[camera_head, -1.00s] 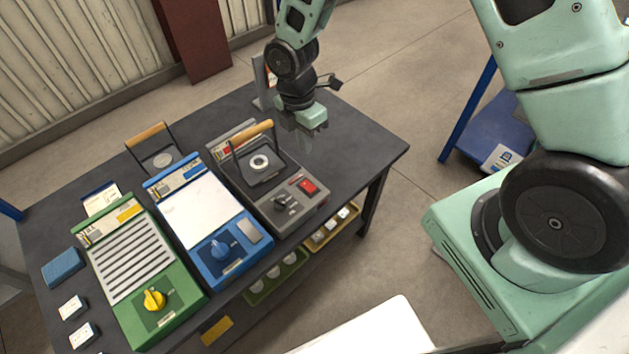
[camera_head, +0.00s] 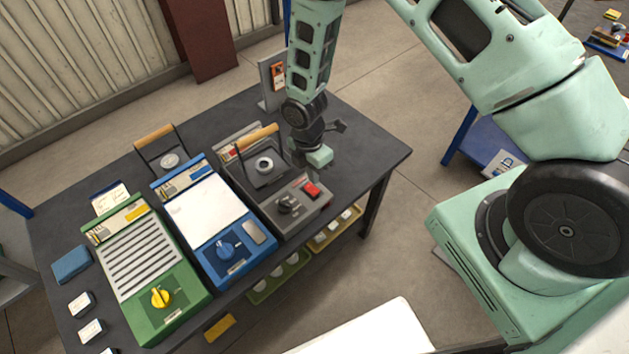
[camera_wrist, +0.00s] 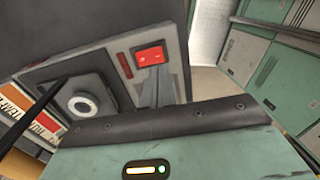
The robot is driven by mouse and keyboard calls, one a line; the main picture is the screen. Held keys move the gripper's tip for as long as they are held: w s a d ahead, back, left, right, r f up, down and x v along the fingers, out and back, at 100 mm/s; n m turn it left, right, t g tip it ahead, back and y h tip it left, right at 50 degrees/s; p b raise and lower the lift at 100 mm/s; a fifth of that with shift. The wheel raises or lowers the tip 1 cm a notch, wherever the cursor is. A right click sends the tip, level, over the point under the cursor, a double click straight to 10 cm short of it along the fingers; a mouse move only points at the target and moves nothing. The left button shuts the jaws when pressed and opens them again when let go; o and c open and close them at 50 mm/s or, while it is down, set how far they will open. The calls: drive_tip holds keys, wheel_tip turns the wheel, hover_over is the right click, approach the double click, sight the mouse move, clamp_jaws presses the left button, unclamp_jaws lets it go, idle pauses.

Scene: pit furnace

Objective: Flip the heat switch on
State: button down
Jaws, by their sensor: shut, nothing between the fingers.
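The dark grey furnace unit (camera_head: 292,222) stands at the right of the row of devices on the table. Its red rocker switch (camera_head: 312,190) is on the front panel, right of a black knob (camera_head: 288,204). The red switch also shows in the wrist view (camera_wrist: 151,57), upper middle. My gripper (camera_head: 316,172) is above the furnace's right side, close behind the red switch. In the wrist view the fingers (camera_wrist: 152,96) point toward the panel just below the switch; I cannot tell whether they touch it. The gripper is shut and empty.
A wooden-handled lid (camera_head: 258,150) stands upright on the furnace, left of my gripper. A blue device (camera_head: 230,262) and a green device (camera_head: 170,315) stand further left. An upright panel with an orange switch (camera_head: 277,76) stands at the back. The table's right end is clear.

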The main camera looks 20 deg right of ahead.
sight(315, 192)
drive_tip(key=shift+s+d+f+p, duration=0.15)
drive_tip(key=shift+f+p, duration=0.2)
drive_tip(key=shift+f, duration=0.75)
drive_tip(key=shift+s+f+p, duration=0.1)
drive_tip(key=shift+f+p, duration=0.2)
drive_tip(key=shift+f, duration=0.8)
drive_tip(key=shift+f, duration=0.15)
drive_tip(key=shift+s+f+b, duration=0.15)
drive_tip(key=shift+f+b, duration=0.2)
drive_tip(key=shift+b, duration=0.25)
drive_tip(key=shift+r, duration=0.25)
drive_tip(key=shift+w+a+r, duration=0.15)
drive_tip(key=shift+w, duration=0.25)
drive_tip(key=shift+w+a+r, duration=0.1)
drive_tip(key=shift+w, duration=0.3)
